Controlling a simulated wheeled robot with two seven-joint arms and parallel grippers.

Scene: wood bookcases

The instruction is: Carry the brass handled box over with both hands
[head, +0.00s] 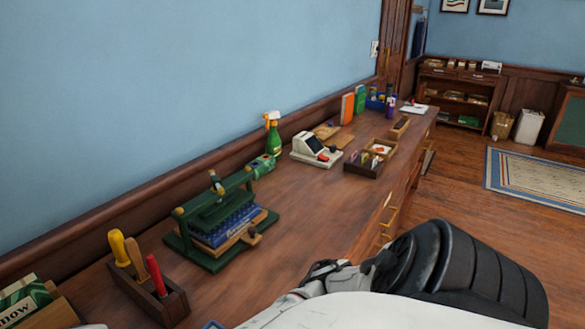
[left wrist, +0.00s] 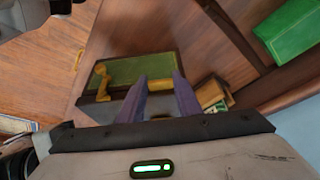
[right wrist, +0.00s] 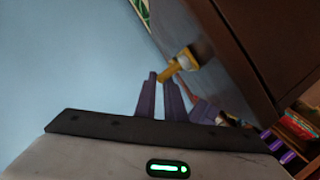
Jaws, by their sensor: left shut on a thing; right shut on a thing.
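Neither gripper nor the box shows in the head view. In the left wrist view, a green-topped, dark-sided box (left wrist: 138,72) with brass fittings lies just beyond my left gripper (left wrist: 160,84). One brass handle (left wrist: 102,82) stands at its left end. The left gripper is shut on the near side, at a brass part; its fingers hide the exact contact. In the right wrist view, my right gripper (right wrist: 159,80) is shut at a brass handle (right wrist: 180,63) on a dark wooden face. I cannot see how much of that handle lies between the fingers.
In the head view, a long wooden counter (head: 310,205) runs along a blue wall. It carries a green book press (head: 215,256), a tool holder (head: 165,303), a spray bottle (head: 273,140), a card machine (head: 312,152) and a small tray (head: 362,169). Wooden floor (head: 455,190) is open at right.

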